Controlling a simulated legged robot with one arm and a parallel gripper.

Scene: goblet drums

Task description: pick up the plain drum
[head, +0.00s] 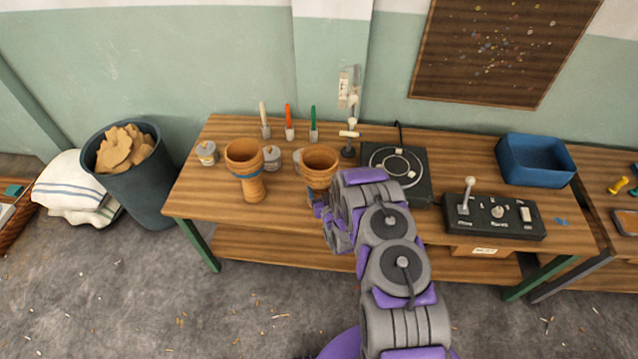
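Two brown goblet drums stand upright on the wooden table (205,200). The left drum (245,163) has a blue band around its narrow waist. The right drum (319,160) shows no band on its visible upper part, so it looks like the plain drum. Its lower part is partly hidden by my arm. My gripper (322,211) is low in front of the right drum, close to its base. The fingers are small and partly covered by my wrist, so I cannot tell whether they are open or touch the drum.
Small tins (207,152) and several upright coloured tools (289,122) stand behind the drums. A black turntable-like device (418,185), a control box with a lever (520,222) and a blue bin (536,160) are to the right. A waste bin (150,195) stands left of the table.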

